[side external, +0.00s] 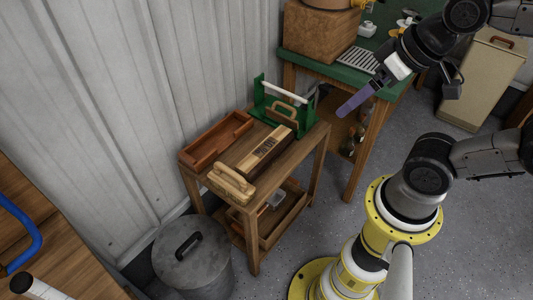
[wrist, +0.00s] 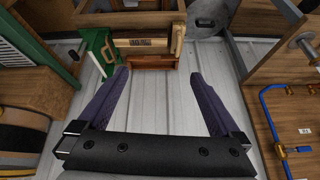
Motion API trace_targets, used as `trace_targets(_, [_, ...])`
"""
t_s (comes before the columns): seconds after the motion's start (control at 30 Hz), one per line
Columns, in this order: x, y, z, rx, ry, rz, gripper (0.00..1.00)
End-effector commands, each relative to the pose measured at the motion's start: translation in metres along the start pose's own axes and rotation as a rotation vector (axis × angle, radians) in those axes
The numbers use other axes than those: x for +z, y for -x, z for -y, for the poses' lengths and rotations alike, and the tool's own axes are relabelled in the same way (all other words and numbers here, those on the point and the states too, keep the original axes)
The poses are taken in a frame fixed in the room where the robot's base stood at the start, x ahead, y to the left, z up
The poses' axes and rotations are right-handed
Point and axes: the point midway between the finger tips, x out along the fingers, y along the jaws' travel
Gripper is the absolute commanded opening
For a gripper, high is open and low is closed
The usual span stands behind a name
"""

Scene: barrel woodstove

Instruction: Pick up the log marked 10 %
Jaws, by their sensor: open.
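A long block (side external: 267,147), pale with dark printing and a dark side, lies on the small wooden table (side external: 243,210) in the side view. A pale wooden piece with a handle (side external: 231,183) is at the table's front corner. My gripper (side external: 343,112) is above and right of the table, apart from everything on it. In the wrist view my gripper (wrist: 160,75) has its two purple fingers wide apart with nothing between them.
A reddish open tray (side external: 217,141) lies along the table's wall side. A green frame with a pale bar (side external: 285,103) stands at its far end. A lidded grey bin (side external: 192,260) stands in front. A green-topped bench (side external: 335,62) is behind, against the corrugated wall.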

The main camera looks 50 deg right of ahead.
Motion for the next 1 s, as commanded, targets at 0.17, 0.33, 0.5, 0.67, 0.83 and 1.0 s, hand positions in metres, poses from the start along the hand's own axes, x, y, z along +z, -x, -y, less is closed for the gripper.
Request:
trace_targets(0.17, [-0.033, 0.012, 0.003, -0.016, -0.221, -0.077, 1.0])
trace_targets(0.33, [-0.082, 0.008, 0.005, -0.023, -0.464, -0.089, 1.0])
trace_targets(0.5, [-0.131, -0.016, 0.003, -0.01, -0.696, -0.064, 1.0])
trace_targets(0.67, [-0.179, -0.063, -0.004, 0.026, -0.929, -0.017, 1.0])
trace_targets(0.83, [-0.213, -0.134, -0.019, 0.089, -1.145, 0.045, 1.0])
trace_targets(1.0, [-0.223, -0.217, -0.039, 0.172, -1.313, 0.118, 1.0])
